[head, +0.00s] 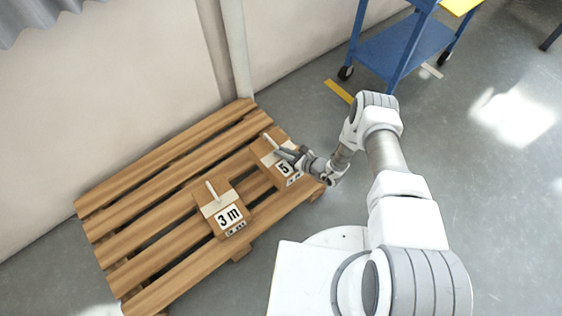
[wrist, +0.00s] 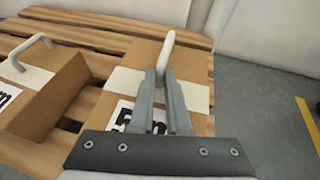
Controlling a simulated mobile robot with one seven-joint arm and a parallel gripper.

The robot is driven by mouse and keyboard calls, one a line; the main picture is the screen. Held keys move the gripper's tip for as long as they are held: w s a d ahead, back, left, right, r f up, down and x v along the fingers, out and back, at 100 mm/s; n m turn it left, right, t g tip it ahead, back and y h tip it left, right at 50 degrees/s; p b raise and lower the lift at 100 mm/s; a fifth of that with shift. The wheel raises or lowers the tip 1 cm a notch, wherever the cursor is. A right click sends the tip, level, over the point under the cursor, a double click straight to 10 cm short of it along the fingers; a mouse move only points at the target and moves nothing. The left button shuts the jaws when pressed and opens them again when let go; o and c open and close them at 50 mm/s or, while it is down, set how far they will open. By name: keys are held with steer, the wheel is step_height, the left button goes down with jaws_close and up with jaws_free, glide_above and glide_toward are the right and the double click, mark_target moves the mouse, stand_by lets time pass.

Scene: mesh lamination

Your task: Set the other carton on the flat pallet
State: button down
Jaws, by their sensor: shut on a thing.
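The flat pallet (head: 150,209) is a slatted wooden pallet on the floor against the wall. One carton (head: 228,225), marked "3 m", stands upright on its middle front part, with a white handle on top. The other carton (head: 264,150), marked "5" in the head view, is at the pallet's right end; it also shows in the wrist view (wrist: 190,72). My gripper (head: 282,153) is at the top of this carton, shut on its white handle (wrist: 166,50). The carton looks level and at the slats; I cannot tell whether its full weight rests there.
A blue trolley (head: 405,50) stands at the back right. A yellow floor strip (head: 339,91) lies near it. The wall (head: 120,80) is close behind the pallet. The pallet's left part is bare, and the grey floor (head: 470,190) at right is open.

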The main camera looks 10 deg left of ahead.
mark_target(281, 161)
steer(key=shift+s+a+f, duration=0.1)
steer(key=shift+s+f, duration=0.25)
steer(key=shift+s, duration=0.15)
step_height(281, 161, down, 4)
steer(key=shift+f+b, duration=0.1)
steer(key=shift+b, duration=1.15)
steer(key=c, duration=1.3)
jaws_free()
steer(key=o, duration=0.4)
